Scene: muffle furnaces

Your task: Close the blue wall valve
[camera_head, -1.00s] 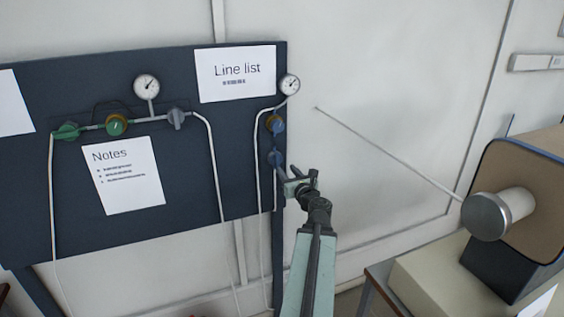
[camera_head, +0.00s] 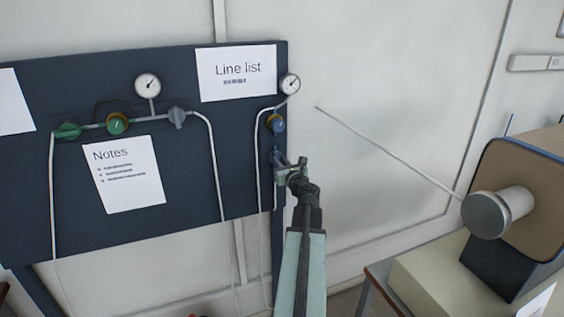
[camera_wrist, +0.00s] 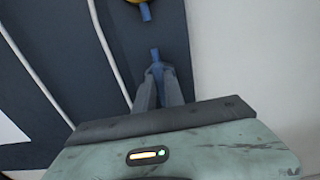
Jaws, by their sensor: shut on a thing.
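The blue wall valve (camera_head: 276,155) is at the right edge of the dark panel, low on the right-hand line, partly hidden by my gripper. In the wrist view its blue handle (camera_wrist: 155,54) sticks out beyond the fingertips, roughly in line with them. My gripper (camera_head: 284,163) is at the valve, and in the wrist view its two fingers (camera_wrist: 156,70) are close together on the near end of the handle. The gripped part of the handle is hidden between the fingers.
Above the valve are a blue knob with a brass body (camera_head: 277,123) and a gauge (camera_head: 290,84). A pale pipe (camera_head: 258,190) runs down just left of it. A furnace (camera_head: 520,200) stands at the right. A thin rod (camera_head: 385,150) reaches from it toward the panel.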

